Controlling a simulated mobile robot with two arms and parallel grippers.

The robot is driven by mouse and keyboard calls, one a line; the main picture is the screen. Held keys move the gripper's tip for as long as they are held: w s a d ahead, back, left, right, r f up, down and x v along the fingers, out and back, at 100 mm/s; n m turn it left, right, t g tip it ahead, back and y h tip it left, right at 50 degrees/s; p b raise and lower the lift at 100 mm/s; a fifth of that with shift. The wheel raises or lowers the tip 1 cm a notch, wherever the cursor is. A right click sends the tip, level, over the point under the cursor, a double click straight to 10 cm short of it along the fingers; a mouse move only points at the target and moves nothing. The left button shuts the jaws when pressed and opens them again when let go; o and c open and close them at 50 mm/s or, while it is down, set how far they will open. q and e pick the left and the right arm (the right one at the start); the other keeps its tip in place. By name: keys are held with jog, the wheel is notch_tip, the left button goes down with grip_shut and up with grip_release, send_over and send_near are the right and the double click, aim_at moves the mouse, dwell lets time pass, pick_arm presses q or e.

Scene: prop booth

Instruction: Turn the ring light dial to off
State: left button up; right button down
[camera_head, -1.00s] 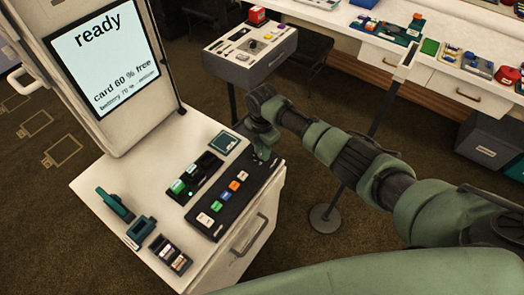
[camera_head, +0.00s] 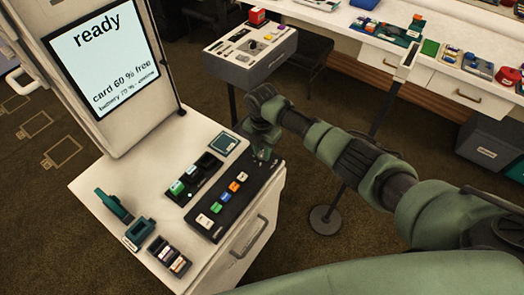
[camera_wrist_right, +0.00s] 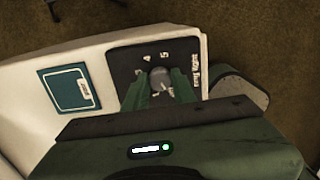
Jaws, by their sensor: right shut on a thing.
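The ring light dial (camera_wrist_right: 160,77) is a small grey knob at the end of the black control panel (camera_wrist_right: 126,60), with numbers around it and the words "ring light" beside it. My right gripper (camera_wrist_right: 160,86) points down over the panel with its green fingers on either side of the dial, shut on it. In the head view my right gripper (camera_head: 262,152) is at the panel's far right end and hides the dial. Which way the dial points cannot be told. My left gripper is not in view.
The panel carries several coloured buttons (camera_head: 225,196). Beside it are a battery charger (camera_head: 190,183), a teal card (camera_head: 223,144) and a tilted screen reading "ready" (camera_head: 105,55). A grey table (camera_head: 250,60) on a post stands behind my right arm.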

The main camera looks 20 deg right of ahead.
aim_at(262, 153)
jog(key=c, duration=1.1)
grip_release()
jog(key=shift+r, duration=0.1)
jog(key=shift+c, duration=0.2)
notch_tip(262, 153, up, 8)
jog(key=shift+f+b, duration=0.1)
jog(key=shift+b, duration=0.35)
